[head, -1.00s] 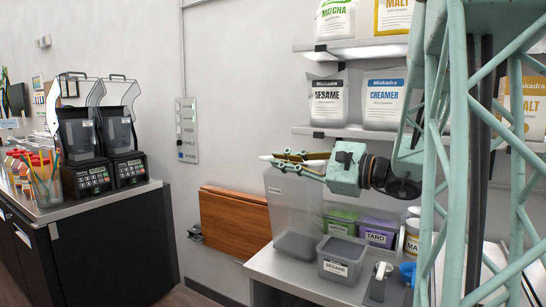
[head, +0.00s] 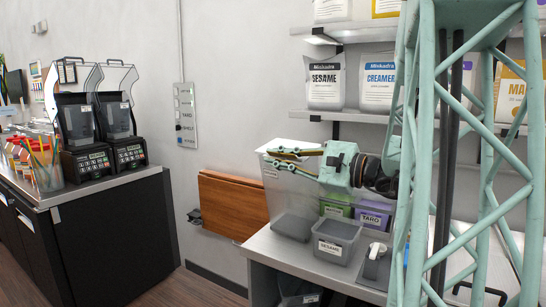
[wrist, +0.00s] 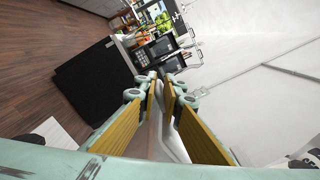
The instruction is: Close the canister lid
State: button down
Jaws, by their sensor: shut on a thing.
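The canister is a tall, clear grey box (head: 283,205) standing at the left end of the counter in the head view. Its pale lid (head: 292,143) shows as a thin panel at the canister's top, partly hidden behind my gripper; I cannot tell its exact tilt. My gripper (head: 277,158) lies nearly level over the canister's top, fingers pointing left. In the wrist view, my gripper's yellow-padded fingers (wrist: 164,92) are closed on a thin, pale piece (wrist: 168,140) that looks like the lid.
A grey SESAME tub (head: 334,240), a green-labelled tub (head: 335,208) and a purple TARO tub (head: 373,218) stand close right of the canister. A folded wooden panel (head: 232,205) hangs on the wall at left. Shelves with bags (head: 325,82) are above.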

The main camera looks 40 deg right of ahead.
jog(key=shift+f, duration=0.15)
jog(key=c, duration=2.9)
grip_release()
jog(key=shift+o, duration=0.2)
jog(key=shift+s, duration=0.15)
jog(key=v, duration=1.1)
jog(key=shift+s+d, duration=0.15)
jog(key=shift+s, duration=0.2)
